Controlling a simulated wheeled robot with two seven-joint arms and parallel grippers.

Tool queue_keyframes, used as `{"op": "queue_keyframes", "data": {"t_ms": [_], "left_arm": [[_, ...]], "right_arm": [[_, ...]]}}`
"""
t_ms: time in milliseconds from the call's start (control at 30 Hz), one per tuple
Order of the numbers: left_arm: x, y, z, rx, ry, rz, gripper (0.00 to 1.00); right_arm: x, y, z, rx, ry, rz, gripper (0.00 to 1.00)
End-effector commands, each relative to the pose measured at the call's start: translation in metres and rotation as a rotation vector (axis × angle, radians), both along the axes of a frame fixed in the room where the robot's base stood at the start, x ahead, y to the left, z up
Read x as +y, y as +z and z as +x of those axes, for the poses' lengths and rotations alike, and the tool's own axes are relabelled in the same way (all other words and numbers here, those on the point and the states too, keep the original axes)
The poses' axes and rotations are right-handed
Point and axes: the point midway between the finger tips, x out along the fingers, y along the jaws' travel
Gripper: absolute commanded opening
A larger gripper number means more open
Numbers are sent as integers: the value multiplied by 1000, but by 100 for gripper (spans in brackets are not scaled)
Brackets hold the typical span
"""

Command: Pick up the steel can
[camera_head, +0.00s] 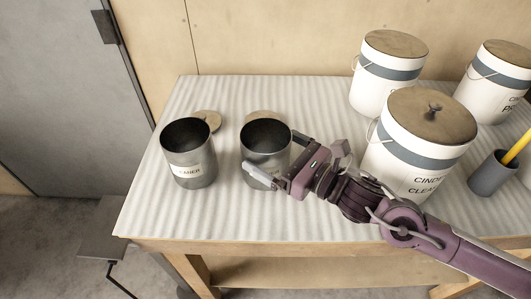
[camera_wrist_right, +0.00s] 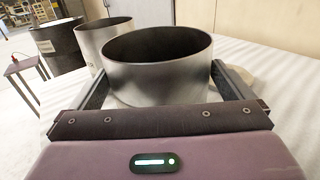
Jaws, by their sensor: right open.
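Two open, empty-looking steel cans stand upright on the padded cart top. The right steel can (camera_head: 265,147) has my right gripper (camera_head: 272,158) at it, with one finger on its near side and the other on its far right side. In the right wrist view the same can (camera_wrist_right: 158,78) stands between the two spread fingers (camera_wrist_right: 160,92), which are open. I cannot tell whether the fingers touch it. The left steel can (camera_head: 188,155) carries a white label and stands apart to the left; a similar can (camera_wrist_right: 105,42) shows behind in the wrist view. My left gripper is not in view.
Wooden lids (camera_head: 208,119) lie behind the cans. Large white lidded buckets (camera_head: 420,140) stand on the right, one close beside my right arm. A grey cup (camera_head: 492,175) with a yellow item is at the far right. The cart top (camera_head: 140,205) is clear at front left.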

Motion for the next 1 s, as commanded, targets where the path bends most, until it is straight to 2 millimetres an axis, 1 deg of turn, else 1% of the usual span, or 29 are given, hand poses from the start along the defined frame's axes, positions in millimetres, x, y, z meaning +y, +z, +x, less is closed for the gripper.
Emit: {"op": "queue_keyframes", "data": {"t_ms": [33,133,367,467,600,667,867,1000], "left_arm": [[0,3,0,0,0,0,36],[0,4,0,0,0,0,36],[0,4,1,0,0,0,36],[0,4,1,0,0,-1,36],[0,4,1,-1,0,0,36],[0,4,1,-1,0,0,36],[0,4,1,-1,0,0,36],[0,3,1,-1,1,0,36]], "right_arm": [[5,2,3,-1,1,2,100],[10,1,7,-1,1,0,100],[11,0,8,-1,1,-1,100],[11,0,8,-1,1,0,90],[11,0,8,-1,1,0,71],[11,0,7,-1,1,0,64],[11,1,8,-2,1,1,64],[11,5,8,-3,1,1,64]]}}
